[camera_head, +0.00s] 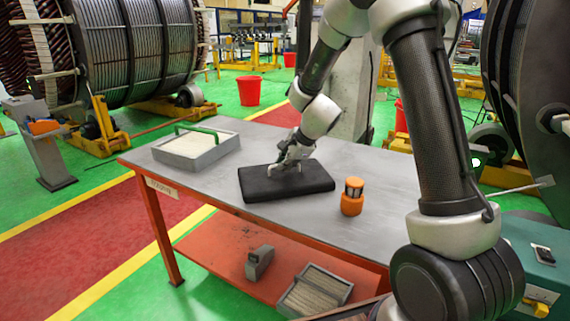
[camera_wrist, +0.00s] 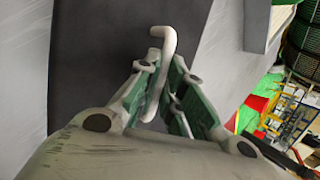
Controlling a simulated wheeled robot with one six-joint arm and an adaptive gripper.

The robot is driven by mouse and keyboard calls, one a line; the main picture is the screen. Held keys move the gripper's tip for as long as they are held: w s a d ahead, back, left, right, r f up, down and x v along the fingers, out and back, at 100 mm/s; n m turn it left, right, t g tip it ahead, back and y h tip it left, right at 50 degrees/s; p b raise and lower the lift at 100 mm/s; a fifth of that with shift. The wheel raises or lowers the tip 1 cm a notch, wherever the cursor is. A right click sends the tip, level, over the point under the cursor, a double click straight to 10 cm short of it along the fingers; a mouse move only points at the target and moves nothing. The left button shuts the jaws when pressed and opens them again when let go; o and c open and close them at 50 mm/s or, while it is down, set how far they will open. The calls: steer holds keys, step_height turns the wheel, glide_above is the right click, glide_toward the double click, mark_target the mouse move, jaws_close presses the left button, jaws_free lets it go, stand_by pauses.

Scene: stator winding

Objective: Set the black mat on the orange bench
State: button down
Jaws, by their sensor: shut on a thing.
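The black mat (camera_head: 255,186) is a thick dark slab lying on the grey top of the orange bench (camera_head: 215,193), near the middle. My gripper (camera_head: 287,168) is directly above the mat, pointing down. In the wrist view the mat (camera_wrist: 95,50) is dark and fills the left and middle. There my gripper (camera_wrist: 165,95) has its green-padded fingers shut on a pale bent handle (camera_wrist: 163,42) that stands up from the mat. The mat appears to rest flat on the bench top; any small gap under it cannot be told.
A grey tray with a green handle (camera_head: 196,146) stands left of the mat. An orange lantern-like object (camera_head: 352,197) stands close to its right. The lower shelf (camera_head: 225,262) holds a grey block and another tray. The front bench top is clear.

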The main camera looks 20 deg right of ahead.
steer(key=c, duration=1.5)
jaws_free()
steer(key=shift+c, duration=0.2)
steer(key=s+d+r+n, duration=0.4)
steer(key=s+r, duration=0.4)
steer(key=s, duration=0.1)
steer(key=s+d+r+n, duration=0.3)
steer(key=s+r, duration=0.6)
steer(key=s, duration=0.1)
steer(key=s+d+n+h, duration=0.1)
steer(key=s+d+n, duration=0.1)
steer(key=s, duration=0.4)
steer(key=s+d+n+g+h, duration=0.1)
steer(key=s+d+n, duration=0.2)
steer(key=s, duration=0.3)
steer(key=s+d+r+n+h, duration=0.1)
steer(key=s+d+n, duration=0.2)
steer(key=s+n, duration=0.2)
steer(key=shift+s+g+h, duration=0.3)
steer(key=shift+s+g, duration=0.1)
steer(key=shift+s, duration=0.4)
